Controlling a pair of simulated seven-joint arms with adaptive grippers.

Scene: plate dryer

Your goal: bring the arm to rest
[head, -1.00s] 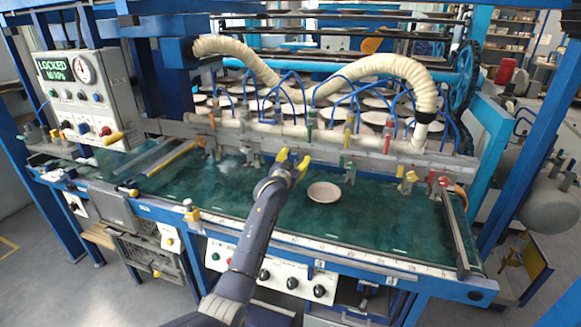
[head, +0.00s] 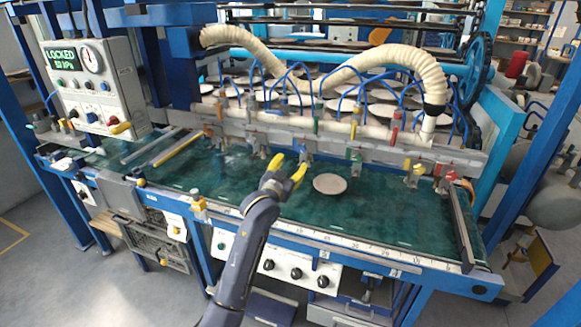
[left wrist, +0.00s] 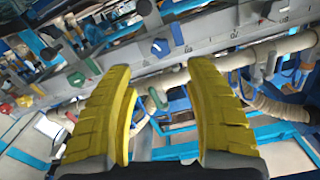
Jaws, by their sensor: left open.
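My left gripper (head: 287,172) is open and empty, with yellow fingers, above the green work surface (head: 240,200). In the left wrist view its two yellow fingers (left wrist: 160,115) stand wide apart with nothing between them. A round pale plate (head: 330,184) lies on the green surface just right of the gripper, apart from it. My right gripper does not show in either view.
A grey manifold bar (head: 340,145) with coloured valves and blue hoses runs behind the surface. Thick cream hoses (head: 392,62) arch above it. A control box (head: 95,85) reading LOCKED stands at the left. The green surface right of the plate is largely clear.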

